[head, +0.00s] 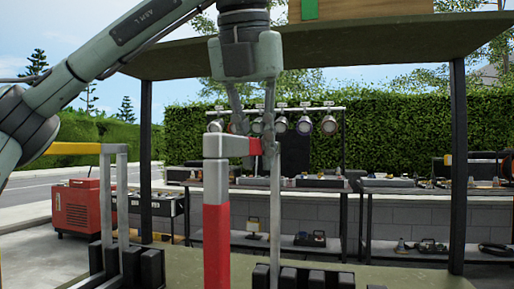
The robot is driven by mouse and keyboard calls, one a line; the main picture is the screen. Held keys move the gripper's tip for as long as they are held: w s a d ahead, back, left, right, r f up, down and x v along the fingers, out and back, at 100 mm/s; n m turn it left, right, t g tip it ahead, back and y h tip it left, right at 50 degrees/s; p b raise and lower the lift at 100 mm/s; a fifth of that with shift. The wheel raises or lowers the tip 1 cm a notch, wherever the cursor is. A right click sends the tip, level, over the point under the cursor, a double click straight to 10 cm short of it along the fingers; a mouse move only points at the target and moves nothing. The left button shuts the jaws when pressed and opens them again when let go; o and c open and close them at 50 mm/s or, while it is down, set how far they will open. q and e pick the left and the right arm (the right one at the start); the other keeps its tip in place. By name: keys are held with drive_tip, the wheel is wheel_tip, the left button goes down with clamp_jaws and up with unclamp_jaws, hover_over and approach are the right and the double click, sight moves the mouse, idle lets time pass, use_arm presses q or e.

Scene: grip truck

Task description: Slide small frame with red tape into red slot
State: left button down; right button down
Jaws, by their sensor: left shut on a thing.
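My left gripper (254,138) comes down from above and is shut on the top bar of a small grey metal frame (215,173). Red tape wraps the near post (216,245), and a red patch shows on the top bar beside the fingers. The frame hangs upright, nearly edge-on to me. Its thin far post (275,200) runs down among black slot blocks (316,278) at the bottom edge. I cannot tell whether it is between them or in front. The near post's lower end is cut off, and no red slot mark shows. My right gripper is out of view.
A yellow-taped frame (87,148) stands at left among black blocks (131,265). A shelf (400,45) on dark posts (458,165) spans overhead, with a wooden box (370,9) on it. Behind are lamps (304,124), equipment tables (400,186) and a red machine (77,207).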

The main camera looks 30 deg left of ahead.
use_arm(q)
drive_tip(key=shift+f, duration=0.15)
idle(0.3)
drive_tip(key=c, duration=1.4)
unclamp_jaws()
drive_tip(key=shift+c, duration=0.2)
drive_tip(key=v, duration=1.2)
